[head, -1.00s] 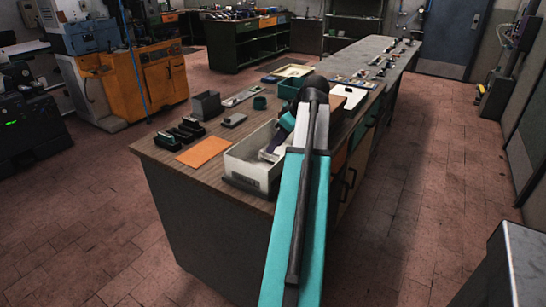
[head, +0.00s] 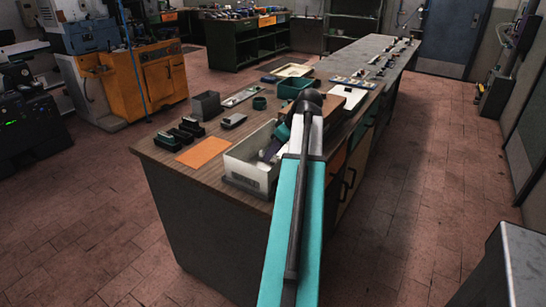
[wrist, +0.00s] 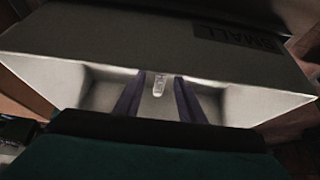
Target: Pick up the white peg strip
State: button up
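A small pale strip with raised marks, which looks like the white peg strip (wrist: 159,84), lies inside a white open box. The box shows in the head view (head: 240,172) at the near end of the bench and in the wrist view (wrist: 75,40). My gripper (wrist: 158,98) reaches into the box. Its two dark purple fingers are apart, one on each side of the strip, with a gap to each. In the head view my arm hides much of the gripper and the box's inside, and the strip cannot be made out.
The box wall bears the word SMALL. A teal tray (head: 294,88) stands further back.

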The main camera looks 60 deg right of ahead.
jog(key=shift+x, duration=1.05)
jog(key=shift+f, duration=0.2)
grip_shut()
